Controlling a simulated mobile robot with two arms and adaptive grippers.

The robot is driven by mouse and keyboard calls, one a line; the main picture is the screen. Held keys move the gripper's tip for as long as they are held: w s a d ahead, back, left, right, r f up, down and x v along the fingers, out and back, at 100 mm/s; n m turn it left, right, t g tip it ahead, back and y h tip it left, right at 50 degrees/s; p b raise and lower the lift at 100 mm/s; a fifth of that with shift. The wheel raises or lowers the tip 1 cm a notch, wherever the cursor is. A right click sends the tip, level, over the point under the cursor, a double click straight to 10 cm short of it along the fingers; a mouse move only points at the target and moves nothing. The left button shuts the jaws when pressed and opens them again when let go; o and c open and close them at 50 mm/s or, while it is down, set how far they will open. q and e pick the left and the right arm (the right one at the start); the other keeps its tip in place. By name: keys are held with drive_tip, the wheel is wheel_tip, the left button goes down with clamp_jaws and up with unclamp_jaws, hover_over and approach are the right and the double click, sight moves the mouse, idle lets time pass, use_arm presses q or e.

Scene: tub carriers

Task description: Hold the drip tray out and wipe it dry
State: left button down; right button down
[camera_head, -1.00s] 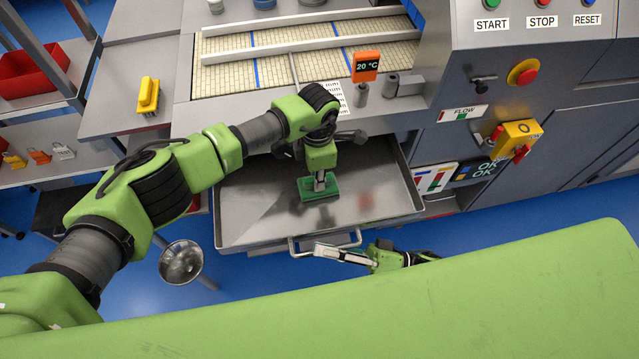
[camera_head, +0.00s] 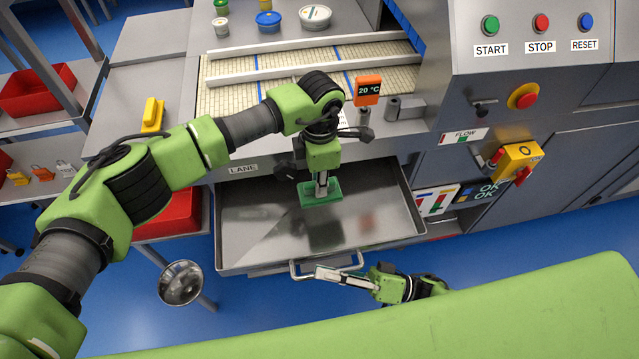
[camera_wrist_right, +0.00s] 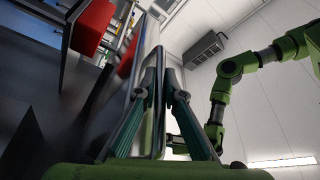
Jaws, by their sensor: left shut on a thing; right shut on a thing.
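The drip tray (camera_head: 265,225) is a shallow shiny steel tray pulled out from the machine below the conveyor. It has a bar handle (camera_head: 352,265) on its front edge. My right gripper (camera_head: 322,271) is shut on this handle; in the right wrist view its two fingers (camera_wrist_right: 165,80) close around the bar. My left gripper (camera_head: 321,184) points down over the tray and is shut on a green wiping pad (camera_head: 328,197). The pad is over the back middle of the tray. Its dark reflection shows apart from it, so it seems raised above the surface.
A steel funnel-like bowl (camera_head: 180,283) stands near the tray's front left corner. A red bin (camera_head: 168,215) is left of the tray. The machine panel with a yellow switch (camera_head: 518,160) is at the right.

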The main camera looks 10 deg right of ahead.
drive_tip(key=shift+s+f, duration=0.1)
drive_tip(key=c, duration=2)
unclamp_jaws()
drive_tip(key=shift+c, duration=0.2)
drive_tip(key=shift+d, duration=0.1)
drive_tip(key=v, duration=1.1)
drive_tip(key=shift+d, duration=0.35)
drive_tip(key=shift+s+d+f, duration=0.1)
drive_tip(key=shift+d, duration=0.05)
